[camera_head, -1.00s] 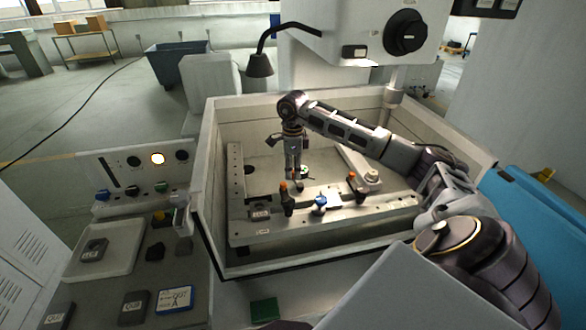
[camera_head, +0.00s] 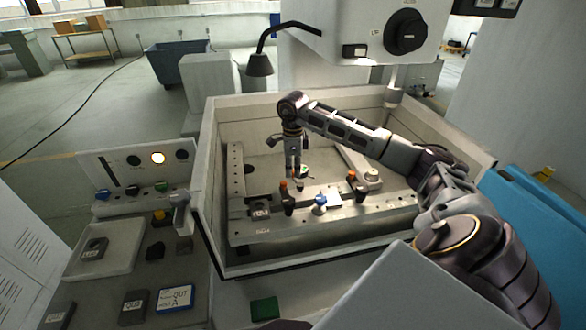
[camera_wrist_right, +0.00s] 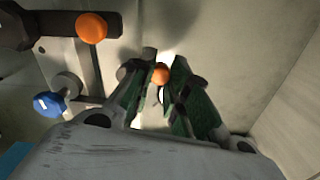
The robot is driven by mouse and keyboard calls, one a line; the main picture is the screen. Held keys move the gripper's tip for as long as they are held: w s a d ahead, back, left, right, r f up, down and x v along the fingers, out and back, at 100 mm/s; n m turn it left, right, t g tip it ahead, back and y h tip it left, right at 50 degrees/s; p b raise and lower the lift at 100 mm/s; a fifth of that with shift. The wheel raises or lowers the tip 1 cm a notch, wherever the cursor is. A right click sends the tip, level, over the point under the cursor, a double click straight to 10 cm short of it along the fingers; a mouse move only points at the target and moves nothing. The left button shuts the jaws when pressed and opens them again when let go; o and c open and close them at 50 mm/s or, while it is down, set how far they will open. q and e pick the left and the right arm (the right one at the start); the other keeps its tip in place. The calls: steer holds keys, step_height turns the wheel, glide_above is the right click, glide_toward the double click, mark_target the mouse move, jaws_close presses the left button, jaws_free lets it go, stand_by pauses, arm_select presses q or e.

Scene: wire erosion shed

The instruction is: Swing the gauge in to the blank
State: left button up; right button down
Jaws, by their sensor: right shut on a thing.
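My right gripper (camera_head: 296,174) points down inside the machine's tank, just behind the front rail. In the right wrist view its green-padded fingers (camera_wrist_right: 162,82) are closed around a small orange knob (camera_wrist_right: 160,74), which I take to be the gauge's. The rest of the gauge is mostly hidden by the fingers. A small bright block (camera_head: 335,199), which I take as the blank, sits on the front rail, right of the blue knob (camera_head: 320,199). The blue knob also shows in the wrist view (camera_wrist_right: 48,104). My left gripper is not in view.
Dark clamps with orange tops stand left (camera_head: 286,198) and right (camera_head: 356,187) of the blue knob. Tank walls (camera_head: 208,180) enclose the work area. The machine head (camera_head: 365,35) hangs above. A console (camera_head: 140,175) and tray (camera_head: 112,235) lie left.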

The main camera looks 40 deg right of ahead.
mark_target(306, 167)
steer(key=shift+d+m, duration=0.15)
steer(key=shift+m, duration=0.15)
steer(key=m, duration=0.1)
steer(key=d+m, duration=0.1)
steer(key=m, duration=0.2)
steer(key=shift+s+d+b, duration=0.35)
steer(key=m, duration=0.2)
steer(key=shift+s+d+m, duration=0.3)
steer(key=shift+d+m, duration=0.1)
steer(key=shift+s+d+m+b, duration=0.2)
steer(key=shift+s+m+b, duration=0.1)
steer(key=shift+m, duration=0.6)
steer(key=shift+s+d+m+b, duration=0.15)
steer(key=shift+s+m, duration=0.15)
steer(key=shift+m, duration=0.6)
steer(key=shift+r, duration=0.1)
steer(key=c, duration=1.3)
jaws_free()
